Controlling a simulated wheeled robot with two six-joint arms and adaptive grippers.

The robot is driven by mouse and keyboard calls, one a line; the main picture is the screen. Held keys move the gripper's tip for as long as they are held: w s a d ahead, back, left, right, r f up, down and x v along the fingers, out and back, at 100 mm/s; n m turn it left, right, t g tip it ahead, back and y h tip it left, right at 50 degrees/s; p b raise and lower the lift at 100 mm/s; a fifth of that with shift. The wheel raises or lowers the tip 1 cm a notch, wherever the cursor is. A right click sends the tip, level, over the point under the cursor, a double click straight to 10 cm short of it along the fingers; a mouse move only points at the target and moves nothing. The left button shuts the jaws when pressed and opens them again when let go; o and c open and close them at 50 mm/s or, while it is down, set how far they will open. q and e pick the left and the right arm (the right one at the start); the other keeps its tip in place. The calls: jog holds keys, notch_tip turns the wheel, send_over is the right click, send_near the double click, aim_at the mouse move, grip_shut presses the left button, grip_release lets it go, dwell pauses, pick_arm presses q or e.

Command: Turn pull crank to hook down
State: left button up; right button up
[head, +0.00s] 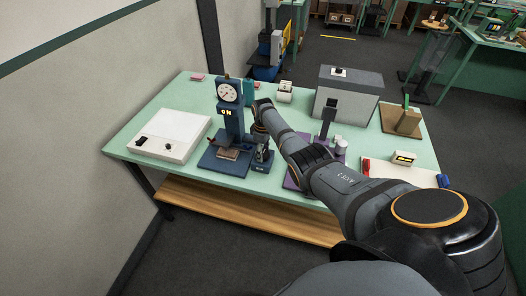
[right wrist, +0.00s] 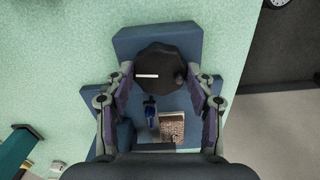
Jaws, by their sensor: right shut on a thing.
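In the head view a blue tufting station (head: 231,125) with a round dial and a lit ON display stands on the green table. My right gripper (head: 262,157) points down just to the right of its post. In the right wrist view a dark, many-sided crank knob (right wrist: 160,62) with a white mark sits on a blue base (right wrist: 150,38). The right gripper's two fingers (right wrist: 160,77) are closed on the knob from both sides. A small blue part (right wrist: 151,112), perhaps the hook, shows between the fingers beside a tan textured patch (right wrist: 173,126). My left gripper is out of view.
A white box (head: 170,135) with dark knobs lies left of the station. The table's front left is clear.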

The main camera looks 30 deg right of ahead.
jog(key=shift+n, duration=0.6)
jog(key=o, duration=1.2)
jog(key=shift+r, duration=0.25)
notch_tip(320, 180, up, 12)
jog(key=shift+f, duration=0.25)
